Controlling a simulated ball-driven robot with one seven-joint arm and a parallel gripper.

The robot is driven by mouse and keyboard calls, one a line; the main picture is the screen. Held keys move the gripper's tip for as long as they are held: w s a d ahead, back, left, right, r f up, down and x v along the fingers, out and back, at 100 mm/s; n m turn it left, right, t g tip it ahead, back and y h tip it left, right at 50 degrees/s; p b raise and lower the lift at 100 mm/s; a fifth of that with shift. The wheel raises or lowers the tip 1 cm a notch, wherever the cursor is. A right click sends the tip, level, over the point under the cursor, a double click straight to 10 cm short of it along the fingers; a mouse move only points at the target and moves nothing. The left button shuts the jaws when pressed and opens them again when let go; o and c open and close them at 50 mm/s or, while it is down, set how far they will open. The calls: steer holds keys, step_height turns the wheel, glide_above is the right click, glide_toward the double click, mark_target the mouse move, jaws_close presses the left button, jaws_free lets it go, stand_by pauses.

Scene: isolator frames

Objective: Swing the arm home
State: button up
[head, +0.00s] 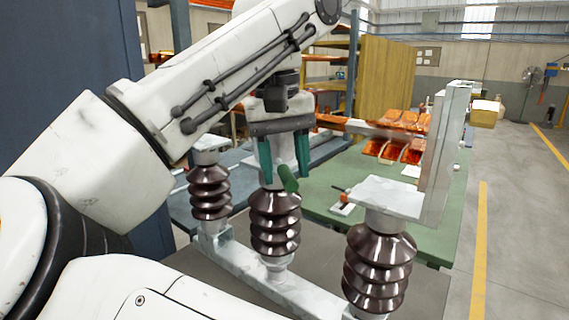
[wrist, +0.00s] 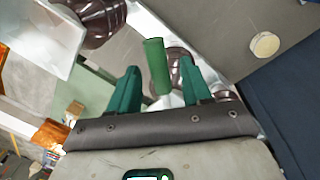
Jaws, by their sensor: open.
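My gripper (head: 285,177) hangs over the middle of the isolator frame, fingers pointing down. In the wrist view its two green fingers (wrist: 158,70) stand apart. A green cylinder (head: 288,184) shows at the fingertips in the head view, tilted, above the middle brown insulator (head: 275,222). In the wrist view this cylinder (wrist: 156,62) lies between the finger lines, with gaps on both sides; I cannot tell how deep it sits between them. My arm reaches in from the left, bent above the frame.
Brown insulators stand left (head: 209,192) and right (head: 379,268) on a pale metal beam (head: 270,285). The right one carries an upright metal plate (head: 445,150). Behind is a green table (head: 320,200) with orange parts (head: 395,150). A dark blue panel (head: 70,60) stands at left.

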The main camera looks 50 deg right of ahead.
step_height(320, 180, up, 10)
steer(key=shift+w+a+r+p, duration=0.25)
steer(key=shift+w+a+p, duration=0.15)
steer(key=shift+a, duration=0.05)
stand_by(0.5)
